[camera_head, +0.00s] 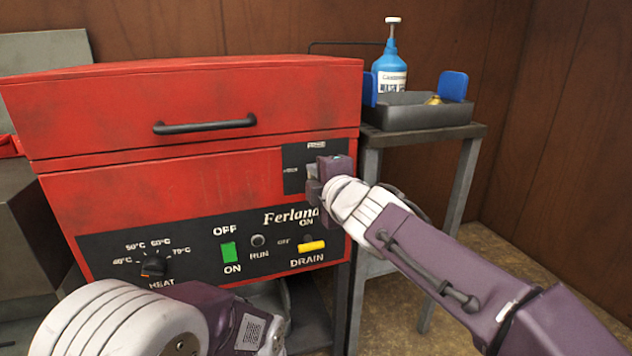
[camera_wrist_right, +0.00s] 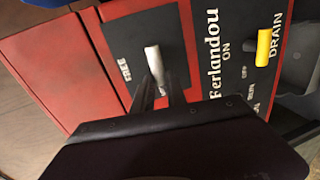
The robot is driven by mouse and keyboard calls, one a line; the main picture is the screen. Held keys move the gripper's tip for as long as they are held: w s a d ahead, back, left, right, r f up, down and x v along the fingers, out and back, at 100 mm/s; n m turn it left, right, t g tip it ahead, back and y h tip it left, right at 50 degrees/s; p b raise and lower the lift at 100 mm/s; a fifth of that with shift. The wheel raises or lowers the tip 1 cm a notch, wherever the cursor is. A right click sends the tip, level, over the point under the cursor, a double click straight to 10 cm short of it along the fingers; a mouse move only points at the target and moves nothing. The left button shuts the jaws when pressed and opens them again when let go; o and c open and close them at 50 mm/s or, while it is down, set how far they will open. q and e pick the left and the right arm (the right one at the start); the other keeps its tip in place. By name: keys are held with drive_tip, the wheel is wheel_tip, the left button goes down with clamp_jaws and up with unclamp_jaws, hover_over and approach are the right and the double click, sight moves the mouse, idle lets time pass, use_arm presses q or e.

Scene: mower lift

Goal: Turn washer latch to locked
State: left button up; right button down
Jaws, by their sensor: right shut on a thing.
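The red washer (camera_head: 205,105) stands at the left with its lid down. Its latch plate (camera_head: 296,158) is a black panel at the upper right of the front. The pale latch lever (camera_wrist_right: 153,62) shows in the right wrist view, between my right gripper's (camera_wrist_right: 161,92) dark fingertips. In the head view my right gripper (camera_head: 318,182) is shut on the lever and hides most of it. A small label (camera_wrist_right: 125,72), seemingly reading FREE, lies beside the lever. I cannot tell exactly which way the lever points. My left arm shows at the lower left, but its gripper does not.
A control panel with a heat knob (camera_head: 153,267), a green switch (camera_head: 229,252) and a yellow drain lever (camera_head: 313,246) lies below the latch. A metal side table (camera_head: 425,134) at the right bears a grey tray (camera_head: 416,117) and a blue pump bottle (camera_head: 389,73).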

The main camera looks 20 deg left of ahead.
drive_tip(key=shift+f, duration=0.1)
idle(0.3)
drive_tip(key=c, duration=1.3)
unclamp_jaws()
drive_tip(key=shift+c, duration=0.2)
drive_tip(key=v, duration=0.9)
